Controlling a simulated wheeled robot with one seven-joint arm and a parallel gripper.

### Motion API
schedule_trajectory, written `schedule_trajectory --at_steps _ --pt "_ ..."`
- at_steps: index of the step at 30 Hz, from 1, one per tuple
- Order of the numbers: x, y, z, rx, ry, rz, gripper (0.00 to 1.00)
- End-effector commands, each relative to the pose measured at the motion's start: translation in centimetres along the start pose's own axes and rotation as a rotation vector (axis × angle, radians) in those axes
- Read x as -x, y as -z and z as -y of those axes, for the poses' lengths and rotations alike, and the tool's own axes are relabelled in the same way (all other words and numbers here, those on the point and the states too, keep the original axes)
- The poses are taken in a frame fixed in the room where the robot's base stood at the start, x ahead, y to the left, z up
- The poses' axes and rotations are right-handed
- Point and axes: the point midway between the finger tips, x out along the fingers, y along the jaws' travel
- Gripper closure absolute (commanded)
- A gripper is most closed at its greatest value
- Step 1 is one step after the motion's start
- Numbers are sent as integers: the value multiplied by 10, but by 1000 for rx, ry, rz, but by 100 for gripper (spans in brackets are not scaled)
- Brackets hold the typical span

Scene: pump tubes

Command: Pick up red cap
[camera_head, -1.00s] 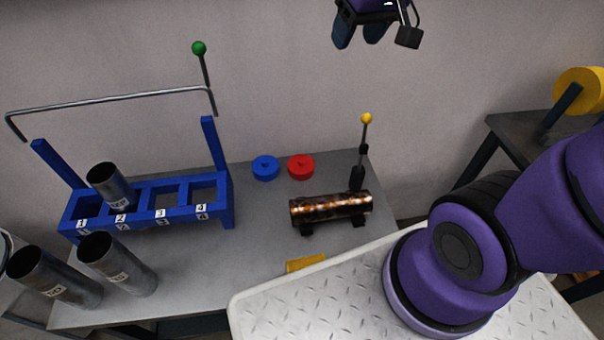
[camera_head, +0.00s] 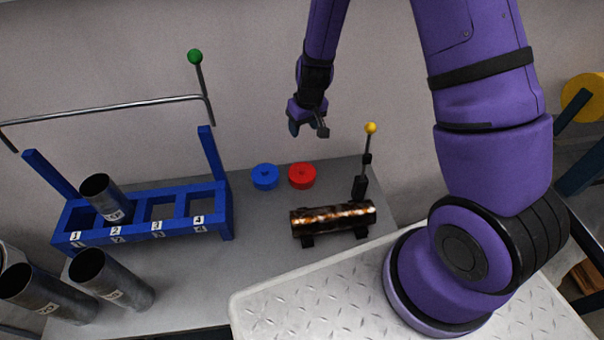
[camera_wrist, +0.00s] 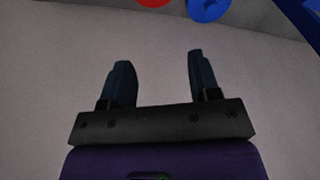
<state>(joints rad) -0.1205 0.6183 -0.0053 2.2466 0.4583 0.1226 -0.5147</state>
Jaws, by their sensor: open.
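The red cap (camera_head: 302,176) is a round disc lying on the grey table, just right of the blue cap (camera_head: 265,177). In the wrist view the red cap (camera_wrist: 155,2) is cut off by the top edge, with the blue cap (camera_wrist: 208,9) to its right. My gripper (camera_head: 304,132) is above the red cap in the head view, apart from it. In the wrist view my gripper (camera_wrist: 160,75) shows two dark fingers spread apart with nothing between them.
A copper-brown tube (camera_head: 333,217) lies on a stand in front of the caps. A yellow-knobbed lever (camera_head: 370,128) stands to the right. A blue numbered rack (camera_head: 142,214) holding a steel tube (camera_head: 103,197) is at left. Bare table (camera_head: 225,272) lies between.

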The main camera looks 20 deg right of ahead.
Motion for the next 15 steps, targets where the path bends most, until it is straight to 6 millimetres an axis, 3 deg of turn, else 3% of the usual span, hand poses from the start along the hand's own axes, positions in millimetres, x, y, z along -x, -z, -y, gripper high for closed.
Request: schedule_trajectory --at_steps 3,6,15 --pt "-38 -8 -1 8 -17 28 44" --pt "-58 -14 -2 14 -28 40 44" --pt "-91 -20 -5 16 -39 52 44"
